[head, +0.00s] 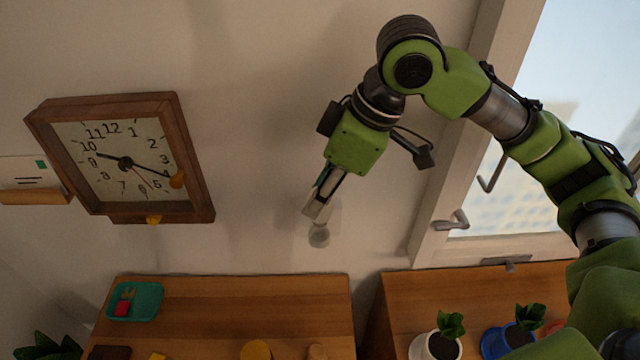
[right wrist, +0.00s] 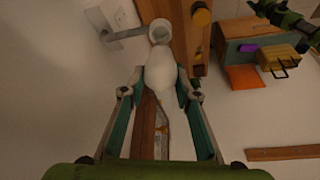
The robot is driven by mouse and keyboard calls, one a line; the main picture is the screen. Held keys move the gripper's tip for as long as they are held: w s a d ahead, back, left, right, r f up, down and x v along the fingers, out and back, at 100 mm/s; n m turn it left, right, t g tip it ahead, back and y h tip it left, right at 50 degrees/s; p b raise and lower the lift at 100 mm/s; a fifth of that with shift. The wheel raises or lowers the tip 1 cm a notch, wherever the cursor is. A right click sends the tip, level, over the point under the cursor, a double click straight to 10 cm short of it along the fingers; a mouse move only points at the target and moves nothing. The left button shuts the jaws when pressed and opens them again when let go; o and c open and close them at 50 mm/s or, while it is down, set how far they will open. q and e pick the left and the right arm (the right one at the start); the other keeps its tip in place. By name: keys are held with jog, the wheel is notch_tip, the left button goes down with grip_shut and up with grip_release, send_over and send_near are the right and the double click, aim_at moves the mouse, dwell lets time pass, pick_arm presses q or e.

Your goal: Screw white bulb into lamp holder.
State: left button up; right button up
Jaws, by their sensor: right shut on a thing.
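My right gripper (head: 317,207) is shut on the white bulb (right wrist: 160,72), with one finger on each side of it in the right wrist view (right wrist: 160,95). The lamp holder (right wrist: 160,31) is a pale round cup on a grey arm from a wall plate. The bulb's far end is right at the cup's opening in that view; I cannot tell whether it is inside or only in front. In the head view a small greyish round piece (head: 319,237) shows just below the fingertips, blurred against the wall. My left gripper is not seen.
A wooden clock (head: 204,205) hangs on the wall to the left. Below are two wooden surfaces (head: 240,300), with a green tray (head: 151,287) on the left one and potted plants (head: 445,345) on the right one. A window (head: 530,170) with a handle is at right.

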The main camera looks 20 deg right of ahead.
jog(key=shift+w+f+b, duration=0.25)
jog(key=shift+f+b, duration=0.05)
jog(key=shift+f, duration=0.75)
jog(key=shift+s+r, duration=0.15)
jog(key=shift+p, duration=0.3)
jog(key=shift+p, duration=0.3)
jog(key=shift+p, duration=0.55)
jog(key=shift+f+b, duration=0.6)
jog(key=shift+f, duration=0.75)
